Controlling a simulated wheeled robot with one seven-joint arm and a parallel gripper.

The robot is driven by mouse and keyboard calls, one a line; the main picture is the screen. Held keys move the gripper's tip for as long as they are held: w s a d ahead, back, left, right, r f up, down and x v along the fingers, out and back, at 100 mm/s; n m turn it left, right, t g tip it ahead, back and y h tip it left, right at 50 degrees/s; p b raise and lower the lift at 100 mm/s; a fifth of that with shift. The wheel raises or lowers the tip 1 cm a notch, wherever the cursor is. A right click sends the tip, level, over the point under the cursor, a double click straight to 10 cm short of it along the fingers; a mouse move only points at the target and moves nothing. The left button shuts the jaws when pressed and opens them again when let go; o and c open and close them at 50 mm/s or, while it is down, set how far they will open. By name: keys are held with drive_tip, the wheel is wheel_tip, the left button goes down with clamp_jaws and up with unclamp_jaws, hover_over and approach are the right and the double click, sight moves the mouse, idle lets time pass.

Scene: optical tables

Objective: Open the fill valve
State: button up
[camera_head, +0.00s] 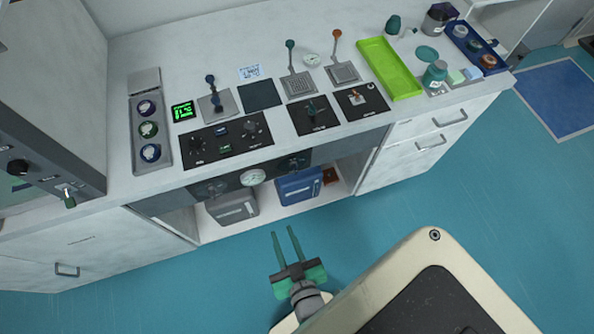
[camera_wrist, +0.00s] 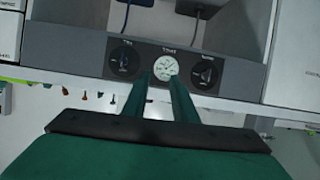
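A dark panel (camera_head: 233,180) under the counter's front edge carries a round white gauge (camera_head: 252,177) between two dark knobs, one on the left (camera_head: 212,188) and one on the right (camera_head: 293,164). The wrist view shows the gauge (camera_wrist: 165,66) with a knob on each side, at left (camera_wrist: 124,60) and right (camera_wrist: 207,73). Their small labels are unreadable, so I cannot tell which is the fill valve. My gripper (camera_head: 282,230) is open and empty, in front of and below the panel. In the wrist view its green fingers (camera_wrist: 160,78) stand apart, their tips overlapping the gauge's lower edge.
A grey bin (camera_head: 232,207) and a blue bin (camera_head: 299,187) sit in the open bay below the panel. The counter above (camera_head: 180,80) holds levers, switch panels and a green tray (camera_head: 389,68). The blue floor before the bay is clear.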

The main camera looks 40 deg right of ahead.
drive_tip(key=w+d+f+m, duration=0.1)
drive_tip(key=w+d, duration=0.3)
drive_tip(key=d, duration=0.4)
approach(296, 171)
drive_tip(key=shift+x, duration=4.75)
drive_tip(key=shift+s+f, duration=0.1)
clamp_jaws()
